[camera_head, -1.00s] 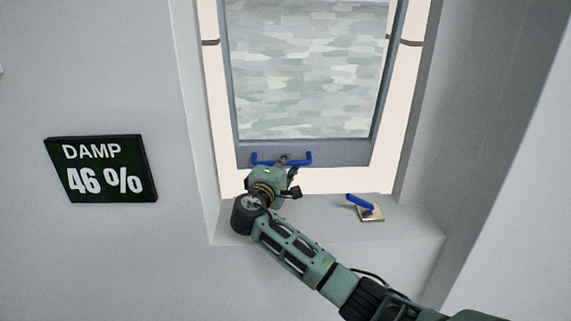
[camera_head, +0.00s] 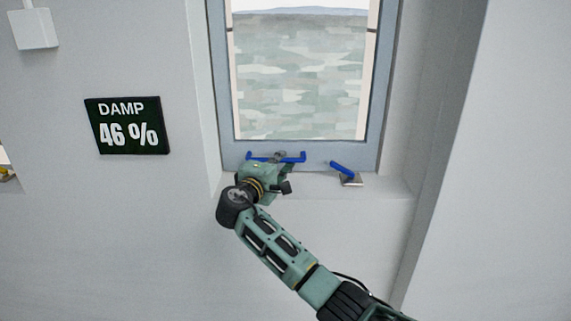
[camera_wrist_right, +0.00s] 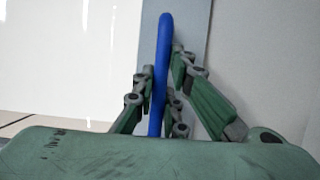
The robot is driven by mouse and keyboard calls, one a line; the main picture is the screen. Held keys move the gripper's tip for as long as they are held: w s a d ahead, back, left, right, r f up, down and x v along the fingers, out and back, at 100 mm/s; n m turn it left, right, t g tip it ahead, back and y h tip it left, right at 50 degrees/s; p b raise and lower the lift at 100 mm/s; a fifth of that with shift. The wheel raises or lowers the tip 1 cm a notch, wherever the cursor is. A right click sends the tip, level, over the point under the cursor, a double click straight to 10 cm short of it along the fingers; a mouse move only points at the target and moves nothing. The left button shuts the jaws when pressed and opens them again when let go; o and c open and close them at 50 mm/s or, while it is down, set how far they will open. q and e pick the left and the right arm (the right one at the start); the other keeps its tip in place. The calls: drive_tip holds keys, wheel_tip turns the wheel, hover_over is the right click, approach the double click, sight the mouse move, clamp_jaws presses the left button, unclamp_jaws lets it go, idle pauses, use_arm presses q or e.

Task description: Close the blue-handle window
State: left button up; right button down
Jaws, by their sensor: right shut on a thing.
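The window sash (camera_head: 368,110) has a grey-blue frame around a large pane. Cream frame strips show through the glass near both sides. A blue handle bar (camera_head: 297,158) runs along the sash's bottom rail. My right gripper (camera_head: 279,161) is at the bar's middle, partly hiding it. In the right wrist view, the blue bar (camera_wrist_right: 165,50) stands upright between the fingers of my right gripper (camera_wrist_right: 160,85), which is shut on it. A smaller blue lever (camera_head: 341,166) on a metal plate sits at the sill, right of the gripper. My left gripper is not in view.
The pale sill (camera_head: 385,185) and right side wall of the recess (camera_head: 425,120) border the window. A black sign (camera_head: 127,126) reading DAMP 46 % hangs on the left wall. A white box (camera_head: 33,28) is at upper left.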

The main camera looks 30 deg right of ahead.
drive_tip(key=shift+s+a+f, duration=0.1)
drive_tip(key=shift+a+f, duration=0.05)
drive_tip(key=shift+f, duration=0.2)
drive_tip(key=c, duration=2.1)
unclamp_jaws()
drive_tip(key=shift+o, duration=0.9)
drive_tip(key=shift+s+a+r, duration=0.15)
drive_tip(key=shift+s+r, duration=0.05)
drive_tip(key=shift+s, duration=0.05)
drive_tip(key=shift+o, duration=0.8)
drive_tip(key=shift+s+a+r, duration=0.1)
drive_tip(key=shift+a+r, duration=0.05)
drive_tip(key=shift+r, duration=0.05)
drive_tip(key=shift+f, duration=0.1)
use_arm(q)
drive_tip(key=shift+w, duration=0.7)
use_arm(e)
drive_tip(key=v, duration=1.1)
drive_tip(key=shift+s+a, duration=0.25)
drive_tip(key=shift+a, duration=0.1)
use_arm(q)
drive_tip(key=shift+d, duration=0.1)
